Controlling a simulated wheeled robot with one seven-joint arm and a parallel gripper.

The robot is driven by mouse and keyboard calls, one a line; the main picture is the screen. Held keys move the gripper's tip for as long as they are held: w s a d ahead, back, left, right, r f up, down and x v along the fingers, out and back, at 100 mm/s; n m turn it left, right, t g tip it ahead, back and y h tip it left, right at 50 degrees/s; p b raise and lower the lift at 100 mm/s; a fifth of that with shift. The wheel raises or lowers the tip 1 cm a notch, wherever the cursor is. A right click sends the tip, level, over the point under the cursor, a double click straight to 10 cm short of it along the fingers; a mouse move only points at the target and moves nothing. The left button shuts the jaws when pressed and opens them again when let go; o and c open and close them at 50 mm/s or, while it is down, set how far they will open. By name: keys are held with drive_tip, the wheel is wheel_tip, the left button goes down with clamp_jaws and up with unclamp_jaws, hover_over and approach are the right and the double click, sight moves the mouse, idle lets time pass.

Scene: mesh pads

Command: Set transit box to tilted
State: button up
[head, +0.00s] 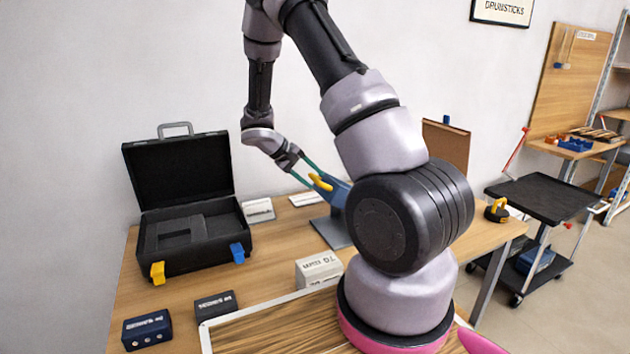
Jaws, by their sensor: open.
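The transit box, which I take to be the black case (194,245), stands on the table at the left. Its lid (180,172) is raised, roughly upright at the back, with a grey handle on top. Inside is dark lining with a cut-out. A yellow latch and a blue latch hang at its front edge. My gripper (312,178) is open, with teal fingers, to the right of the box and well apart from it. The fingertips are close to a yellow part (320,182) on a blue stand (336,195); I cannot tell whether they touch.
A white labelled box (318,270), a dark blue box (146,331) and a small dark box (215,305) stand on the table (275,262). White blocks lie behind the stand. My arm hides the table's middle right. A black trolley (545,198) stands at the right.

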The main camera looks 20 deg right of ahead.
drive_tip(key=v, duration=0.8)
drive_tip(key=shift+a+r, duration=0.25)
drive_tip(key=shift+r, duration=0.05)
drive_tip(key=s+a+r+m+t+y, duration=0.1)
drive_tip(key=s+a+r+t+y, duration=0.1)
drive_tip(key=s+r, duration=0.6)
drive_tip(key=s+a+r+m+t+y, duration=0.1)
drive_tip(key=s+a+r+t+y, duration=0.1)
drive_tip(key=s+r+y, duration=0.3)
drive_tip(key=s+a+r+m+t+y, duration=0.2)
drive_tip(key=s+r+t+y, duration=0.1)
drive_tip(key=s+r, duration=0.8)
drive_tip(key=shift+s+a+r+y, duration=0.3)
drive_tip(key=shift+s+y, duration=0.1)
drive_tip(key=shift+s, duration=0.4)
